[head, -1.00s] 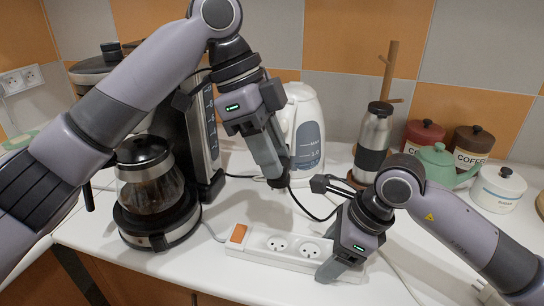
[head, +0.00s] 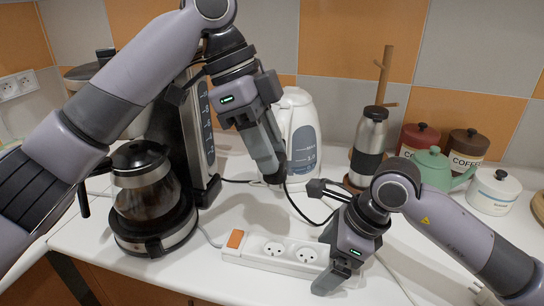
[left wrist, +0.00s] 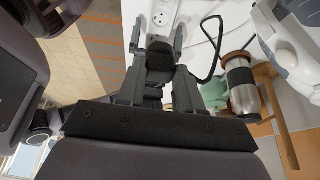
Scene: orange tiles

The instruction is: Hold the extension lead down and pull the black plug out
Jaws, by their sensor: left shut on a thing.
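The white extension lead (head: 232,254) lies on the counter, with an orange switch at its left end and two empty sockets showing. Its right end is partly hidden by my right gripper (head: 330,281), whose fingers are down at that end; their gap is hidden. My left gripper (head: 274,175) is shut on the black plug (left wrist: 160,57), above and behind the lead, apart from it. In the head view the plug is mostly hidden by the fingers, and its black cord runs down to the right. In the left wrist view the lead (left wrist: 160,18) shows beyond the fingers.
A coffee maker with a glass jug (head: 146,187) stands left of the lead. A white kettle (head: 303,130) stands behind my left gripper. A steel flask (head: 369,140), a green teapot (head: 432,166) and canisters (head: 466,147) stand at the back right. The front counter is fairly clear.

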